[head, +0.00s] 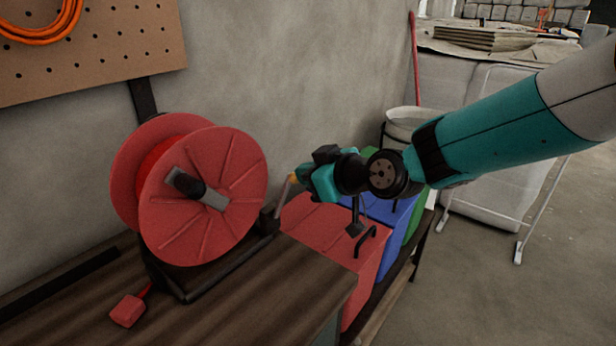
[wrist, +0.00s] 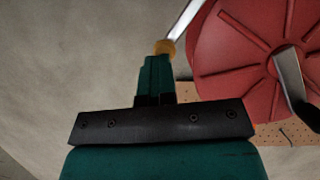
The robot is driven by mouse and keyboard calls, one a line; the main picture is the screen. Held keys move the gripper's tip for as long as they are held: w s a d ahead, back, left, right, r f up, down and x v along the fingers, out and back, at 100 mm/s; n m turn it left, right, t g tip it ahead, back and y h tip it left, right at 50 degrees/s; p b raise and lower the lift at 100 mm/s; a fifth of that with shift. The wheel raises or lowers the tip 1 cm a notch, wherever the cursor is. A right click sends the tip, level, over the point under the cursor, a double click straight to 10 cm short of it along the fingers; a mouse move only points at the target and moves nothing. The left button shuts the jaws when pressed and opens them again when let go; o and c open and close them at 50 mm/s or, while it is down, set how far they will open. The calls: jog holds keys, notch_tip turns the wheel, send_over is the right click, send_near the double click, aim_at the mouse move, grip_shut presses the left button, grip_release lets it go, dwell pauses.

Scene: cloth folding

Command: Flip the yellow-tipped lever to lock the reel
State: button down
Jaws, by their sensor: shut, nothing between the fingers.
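The red reel (head: 225,165) stands upright in a dark frame on the wooden bench, and part of it shows in the wrist view (wrist: 230,65). The lever is a thin metal rod (wrist: 184,20) with a yellow tip (wrist: 165,47). In the head view the rod rises from the frame's right corner, leaning right, and its tip (head: 294,178) is beside my gripper. My gripper (head: 303,178) is shut and empty. In the wrist view its closed fingers (wrist: 156,66) end right at the yellow tip, touching or nearly so; I cannot tell which.
Red (head: 325,235), blue (head: 391,225) and green (head: 413,217) bins stand right of the bench (head: 275,300), below my gripper. A red block (head: 127,311) on a cord lies at the bench front. The wall (head: 270,70) is close behind.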

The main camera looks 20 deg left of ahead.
jog(key=shift+s+a+f, duration=0.15)
jog(key=shift+s+f, duration=0.45)
jog(key=shift+f, duration=0.05)
jog(key=s+d+r, duration=0.5)
jog(key=d+r, duration=0.3)
jog(key=d, duration=0.1)
jog(key=shift+s+d+b, duration=0.2)
jog(key=shift+d+b, duration=0.1)
